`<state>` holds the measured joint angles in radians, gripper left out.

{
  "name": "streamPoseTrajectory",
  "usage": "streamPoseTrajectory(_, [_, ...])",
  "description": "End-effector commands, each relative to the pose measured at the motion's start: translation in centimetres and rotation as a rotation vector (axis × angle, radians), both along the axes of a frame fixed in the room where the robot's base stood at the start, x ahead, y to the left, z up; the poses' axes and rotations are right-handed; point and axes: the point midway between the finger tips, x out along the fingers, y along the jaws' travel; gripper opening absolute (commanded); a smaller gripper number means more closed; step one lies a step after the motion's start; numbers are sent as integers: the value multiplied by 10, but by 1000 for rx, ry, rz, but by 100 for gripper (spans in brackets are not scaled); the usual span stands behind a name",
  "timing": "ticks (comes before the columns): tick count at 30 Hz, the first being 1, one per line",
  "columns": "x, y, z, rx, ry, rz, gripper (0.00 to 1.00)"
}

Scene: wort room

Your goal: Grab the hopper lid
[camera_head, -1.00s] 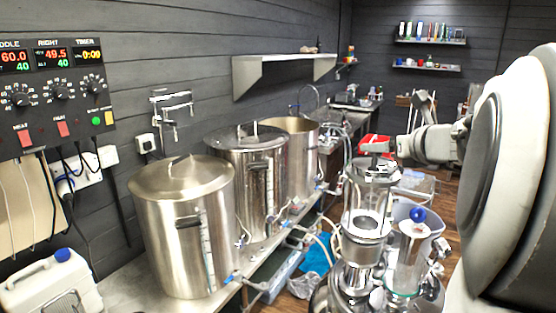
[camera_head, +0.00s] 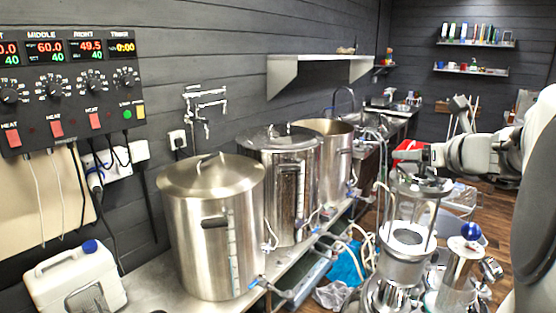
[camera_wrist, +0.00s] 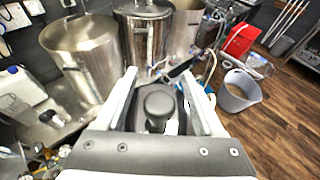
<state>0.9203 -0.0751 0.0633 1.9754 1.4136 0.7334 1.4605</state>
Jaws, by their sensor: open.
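The hopper lid (camera_head: 425,184) is a dark round cover on top of a clear hopper (camera_head: 408,215) at the right in the head view. In the wrist view its dark round knob (camera_wrist: 159,104) shows between my fingers. My gripper (camera_head: 418,154) is just above the lid in the head view. In the wrist view my gripper (camera_wrist: 158,78) is open, with one pale finger on each side of the knob. I cannot tell whether either finger touches it. Much of the lid is hidden by my gripper in the wrist view.
Three steel kettles stand on a bench at the left, the nearest one lidded (camera_head: 210,230). A vessel with a blue knob (camera_head: 470,232) stands close to the hopper's right. A grey bucket (camera_wrist: 240,91) and a red box (camera_wrist: 240,40) are beyond, on the wood floor's side.

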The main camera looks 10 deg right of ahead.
Motion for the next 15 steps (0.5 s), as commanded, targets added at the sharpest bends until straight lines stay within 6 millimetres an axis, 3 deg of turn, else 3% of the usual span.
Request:
streamPoseTrajectory(3, [0, 0, 0, 0, 0, 0, 68])
streamPoseTrajectory(12, [0, 0, 0, 0, 0, 0, 14])
streamPoseTrajectory(15, [0, 0, 0, 0, 0, 0, 0])
